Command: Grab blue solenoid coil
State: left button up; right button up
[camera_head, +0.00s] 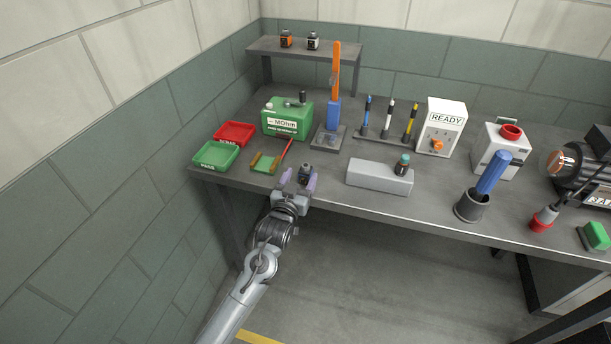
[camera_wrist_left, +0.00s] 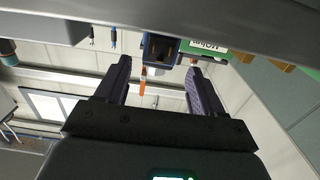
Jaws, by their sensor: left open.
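The blue solenoid coil (camera_head: 305,171) is a small dark block at the front edge of the table. My left gripper (camera_head: 297,180) is open at that edge, its purple-grey fingers pointing at the coil. The left gripper (camera_wrist_left: 157,70) holds nothing there. Whether a finger touches the coil I cannot tell. My right gripper is not in view.
A grey block (camera_head: 379,178) stands to the right. A green MOhm meter (camera_head: 288,117) is behind. Two similar coils, orange (camera_head: 286,39) and white (camera_head: 312,41), sit on the shelf.

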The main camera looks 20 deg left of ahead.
aim_at(304, 174)
pick_arm(q)
jog(key=w+b, duration=0.1)
jog(key=w, duration=0.2)
jog(key=shift+w+d+f, duration=0.1)
jog(key=shift+w, duration=0.75)
jog(key=c, duration=1.1)
jog(key=shift+r, duration=0.25)
